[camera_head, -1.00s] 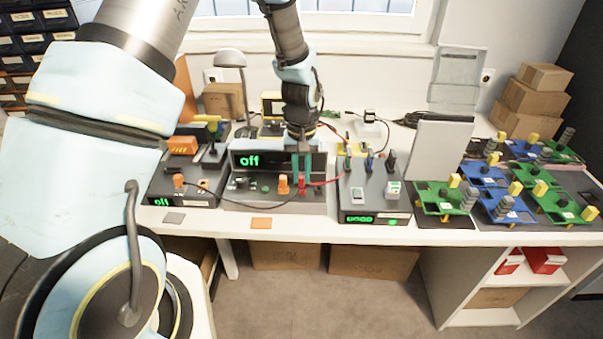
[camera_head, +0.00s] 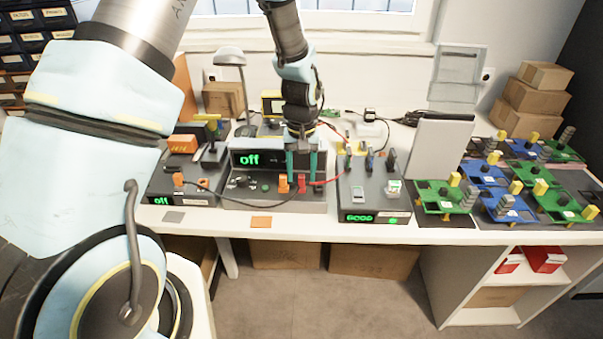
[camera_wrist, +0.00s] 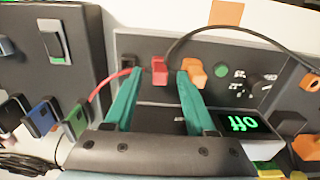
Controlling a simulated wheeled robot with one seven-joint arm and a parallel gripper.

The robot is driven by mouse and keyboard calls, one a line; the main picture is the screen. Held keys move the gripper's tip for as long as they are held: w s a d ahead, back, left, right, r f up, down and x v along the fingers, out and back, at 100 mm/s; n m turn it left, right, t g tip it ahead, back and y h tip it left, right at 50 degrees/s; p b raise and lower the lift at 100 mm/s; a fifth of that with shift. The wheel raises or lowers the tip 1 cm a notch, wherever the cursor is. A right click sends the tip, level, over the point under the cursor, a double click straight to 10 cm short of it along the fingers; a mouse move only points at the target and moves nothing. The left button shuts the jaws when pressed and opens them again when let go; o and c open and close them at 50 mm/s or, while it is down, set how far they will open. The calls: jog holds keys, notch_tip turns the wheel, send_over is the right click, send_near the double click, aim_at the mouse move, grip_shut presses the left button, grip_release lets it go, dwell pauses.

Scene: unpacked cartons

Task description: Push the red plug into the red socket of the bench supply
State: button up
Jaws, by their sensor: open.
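The bench supply (camera_head: 262,205) sits on the table with a green "off" display. The red plug (camera_head: 302,184) stands upright at its front panel, right of an orange plug (camera_head: 283,184), and a red cable (camera_head: 328,182) runs from it to the right. In the wrist view the red plug (camera_wrist: 158,70) appears seated on the panel; the red socket is hidden beneath it. My gripper (camera_head: 302,178) is open, its teal fingers on either side of the red plug with gaps visible. In the wrist view, one fingertip lies close beside the orange plug (camera_wrist: 193,72).
A grey unit (camera_head: 372,195) with several coloured switches and a green "GOOD" display stands to the right. Another unit (camera_head: 185,186) with an orange plug is at left. A black cable crosses the supply's front. Circuit boards (camera_head: 487,174) fill the table's right side.

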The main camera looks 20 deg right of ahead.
aim_at(302, 176)
notch_tip(302, 176, up, 10)
jog(key=b, duration=0.2)
jog(key=w+a+r+n, duration=0.2)
jog(key=a+r, duration=0.1)
jog(key=a, duration=1.2)
jog(key=s+a+n, duration=0.1)
jog(key=s+a, duration=0.2)
jog(key=a, duration=0.4)
jog(key=s+a+t, duration=0.1)
jog(key=s+a, duration=0.2)
jog(key=a, duration=0.5)
jog(key=shift+n+t, duration=0.3)
jog(key=shift+n, duration=0.1)
